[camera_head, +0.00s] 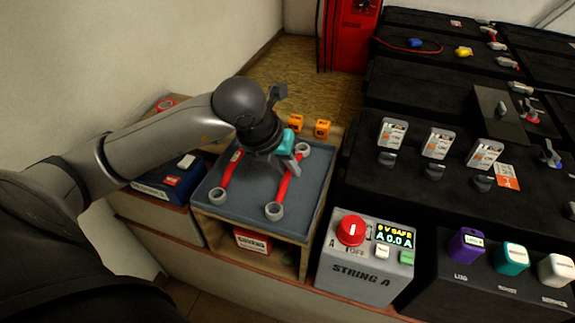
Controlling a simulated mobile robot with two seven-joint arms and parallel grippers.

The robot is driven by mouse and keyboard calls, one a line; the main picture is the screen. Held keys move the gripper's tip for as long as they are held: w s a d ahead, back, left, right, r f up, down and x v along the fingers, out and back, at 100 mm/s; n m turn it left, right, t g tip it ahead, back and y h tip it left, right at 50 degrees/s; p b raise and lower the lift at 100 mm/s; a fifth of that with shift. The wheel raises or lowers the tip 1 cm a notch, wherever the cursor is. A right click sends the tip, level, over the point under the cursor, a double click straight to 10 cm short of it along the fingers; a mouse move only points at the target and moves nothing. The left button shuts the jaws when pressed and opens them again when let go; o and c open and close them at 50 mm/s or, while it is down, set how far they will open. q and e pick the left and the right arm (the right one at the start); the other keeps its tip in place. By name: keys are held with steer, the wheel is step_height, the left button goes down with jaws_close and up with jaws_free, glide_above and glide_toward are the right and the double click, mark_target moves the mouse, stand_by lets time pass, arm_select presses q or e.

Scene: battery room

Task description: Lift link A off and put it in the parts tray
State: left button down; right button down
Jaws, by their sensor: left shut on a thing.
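The parts tray (252,215) is a blue-grey tray on a wooden stand at the centre left. Two red links with grey ring ends lie in it. The right-hand red link (282,188) slants across the tray's right part, and my left gripper (291,166) is shut on it near its upper end. The other red link (229,172) lies at the tray's left, its upper end partly hidden behind my left arm. No letter shows on either link, so I cannot tell which one is link A. My right gripper is out of view.
A grey box marked STRING A (358,277) with a red knob stands right of the tray. Two orange blocks (308,127) sit behind it. Black batteries (440,110) fill the right side. A blue box (165,187) stands left, and a red cabinet (347,38) stands at the back.

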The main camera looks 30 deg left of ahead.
arm_select(q)
steer(key=shift+f+b, duration=0.25)
steer(key=shift+b, duration=0.05)
stand_by(0.5)
steer(key=shift+c, duration=1.8)
jaws_free()
